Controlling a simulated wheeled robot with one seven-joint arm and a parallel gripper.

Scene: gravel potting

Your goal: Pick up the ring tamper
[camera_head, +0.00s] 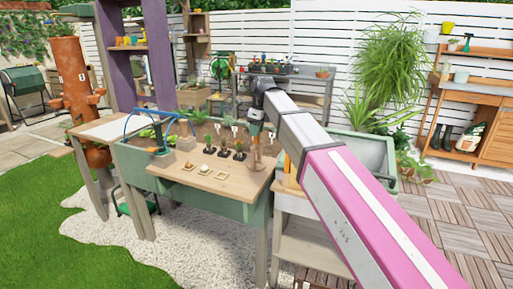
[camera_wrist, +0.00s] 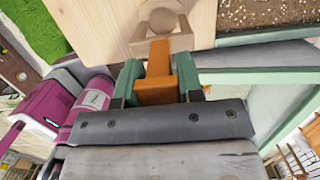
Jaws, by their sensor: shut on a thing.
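My gripper (camera_wrist: 157,88) has its two green fingers shut on the orange handle of the ring tamper (camera_wrist: 157,90) in the wrist view. A pale wooden round piece on a block (camera_wrist: 160,18) lies just beyond the handle's far end, over the light wooden board. I cannot tell whether it belongs to the tamper or is a stand. In the head view my gripper (camera_head: 257,124) points down over the right end of the planter table's wooden board (camera_head: 222,184). An orange-brown upright piece (camera_head: 257,152) shows below it; its foot is partly unclear.
Several small potted plants (camera_head: 224,152) stand on the board left of my gripper, with small wooden trays (camera_head: 191,167) in front. A soil bed lies behind. A blue hoop (camera_head: 158,122) stands at the left. The board's front middle is clear. A lower side table (camera_head: 310,240) stands right.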

